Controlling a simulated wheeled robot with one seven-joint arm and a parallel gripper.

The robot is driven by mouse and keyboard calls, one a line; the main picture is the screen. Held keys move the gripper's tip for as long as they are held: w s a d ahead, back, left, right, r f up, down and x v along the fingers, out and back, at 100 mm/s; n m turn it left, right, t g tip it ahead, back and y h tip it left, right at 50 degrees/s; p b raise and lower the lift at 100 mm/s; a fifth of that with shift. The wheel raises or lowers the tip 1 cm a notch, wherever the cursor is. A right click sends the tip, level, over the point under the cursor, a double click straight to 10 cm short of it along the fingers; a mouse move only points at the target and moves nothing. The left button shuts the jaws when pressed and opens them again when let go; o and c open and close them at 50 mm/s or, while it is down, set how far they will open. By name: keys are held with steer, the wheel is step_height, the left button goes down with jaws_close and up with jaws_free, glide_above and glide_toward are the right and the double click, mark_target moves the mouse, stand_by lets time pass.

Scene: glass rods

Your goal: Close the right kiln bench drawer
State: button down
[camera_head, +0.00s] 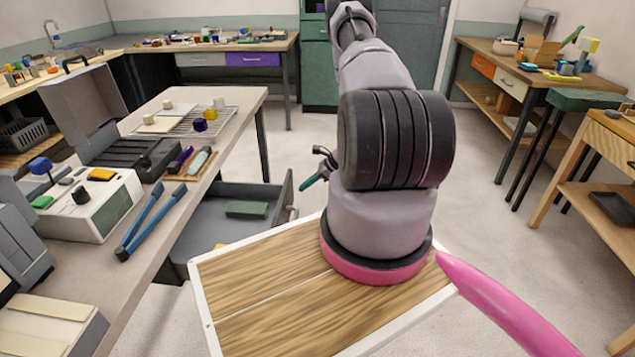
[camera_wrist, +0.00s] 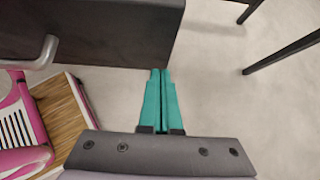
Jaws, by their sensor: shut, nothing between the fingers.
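A grey drawer (camera_head: 270,195) stands pulled out from under the bench on the left in the head view. A green block (camera_head: 247,209) lies inside it, and a small yellow thing shows lower down. In the wrist view the dark drawer front (camera_wrist: 110,30) fills the upper left, with a grey bar handle (camera_wrist: 42,54) on it. My gripper (camera_head: 303,189) has teal fingers and is just to the right of the drawer front in the head view. In the wrist view my gripper (camera_wrist: 161,72) is shut and empty, its tips by the panel's lower right edge; contact is unclear.
The bench top (camera_head: 222,172) carries a white device (camera_head: 95,205), blue tongs (camera_head: 147,222), a wire rack and small coloured items. My wood-topped base stands close to the drawer. Floor (camera_head: 285,150) is clear beyond it. A workbench and stool stand on the right.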

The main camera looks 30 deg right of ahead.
steer(key=shift+w+a, duration=0.5)
steer(key=shift+a, duration=0.2)
steer(key=shift+a, duration=0.1)
steer(key=w+a, duration=0.7)
steer(key=a, duration=0.3)
steer(key=w+a, duration=0.7)
steer(key=a, duration=0.3)
steer(key=shift+a, duration=0.3)
steer(key=shift+a+r, duration=0.15)
